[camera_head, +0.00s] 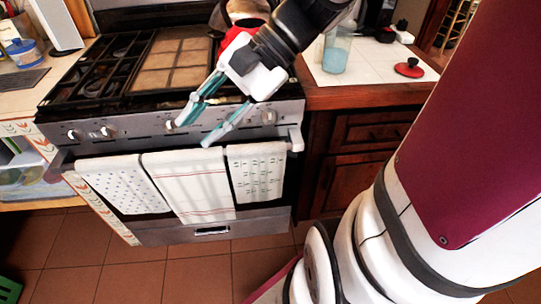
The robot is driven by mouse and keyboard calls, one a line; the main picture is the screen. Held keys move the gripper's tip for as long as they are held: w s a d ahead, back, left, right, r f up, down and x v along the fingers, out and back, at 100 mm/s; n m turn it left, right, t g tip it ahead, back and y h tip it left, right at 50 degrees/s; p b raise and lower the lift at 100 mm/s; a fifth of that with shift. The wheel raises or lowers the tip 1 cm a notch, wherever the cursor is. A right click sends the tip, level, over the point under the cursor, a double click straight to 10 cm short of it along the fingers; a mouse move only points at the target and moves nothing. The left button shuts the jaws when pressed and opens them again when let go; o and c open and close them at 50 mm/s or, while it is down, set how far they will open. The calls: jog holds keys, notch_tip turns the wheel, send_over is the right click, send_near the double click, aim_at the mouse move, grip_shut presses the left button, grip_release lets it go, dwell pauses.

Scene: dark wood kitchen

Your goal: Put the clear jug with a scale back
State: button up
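A clear vessel with a bluish lower part (337,50) stands upright on the white tiled counter to the right of the stove. It looks like the clear jug, but I cannot make out a scale on it. My arm partly covers its left side. My gripper (193,131) is in front of the stove, above the oven's control panel in the picture. Its two teal fingers are spread apart, with nothing between them. It is to the left of the vessel and apart from it.
The stove (172,62) has black grates, and towels (190,187) hang on its oven handle. A red pot (240,29) is partly hidden behind my arm. A red lid (409,68) lies on the counter (375,66). A blue-lidded container (24,52) stands at left. The floor before the oven is clear.

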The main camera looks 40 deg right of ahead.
jog(key=s+d+f+n+g+h, duration=0.1)
jog(key=s+d+n+h, duration=0.2)
jog(key=s+n+h, duration=0.6)
jog(key=s+n, duration=0.3)
jog(key=s, duration=0.2)
jog(key=shift+d+f, duration=0.15)
jog(key=shift+s, duration=0.1)
notch_tip(320, 180, up, 12)
jog(key=t+p, duration=0.2)
jog(key=p, duration=0.9)
jog(key=shift+d+r, duration=0.2)
